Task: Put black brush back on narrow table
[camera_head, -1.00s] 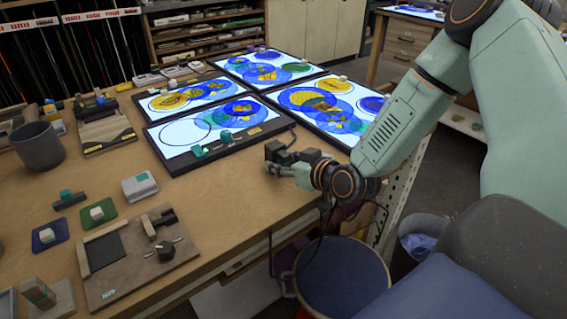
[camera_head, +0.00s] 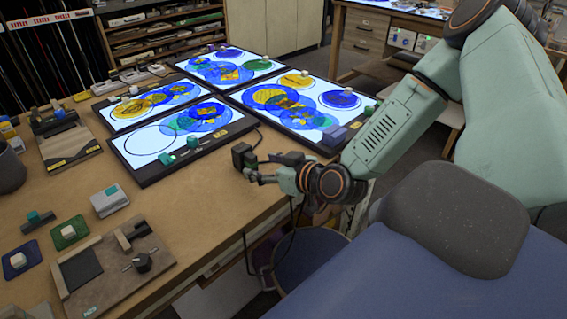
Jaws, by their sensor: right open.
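My right gripper (camera_head: 268,168) is open at the front right edge of the wooden worktable (camera_head: 190,200). Its fingers point left, beside a small dark box (camera_head: 243,155) on the tabletop; I cannot tell whether they touch it. I see nothing between the fingers. I cannot make out a black brush in this view. A table with drawers (camera_head: 362,38) stands at the back right; I cannot tell whether it is the narrow table. My left gripper is not in view.
Several lit glass panels (camera_head: 180,143) cover the back of the worktable. Tool boards (camera_head: 110,270), small blocks and a grey cup (camera_head: 8,170) occupy its left. A blue-topped stool (camera_head: 300,258) stands below the front edge. Shelves (camera_head: 160,30) line the back.

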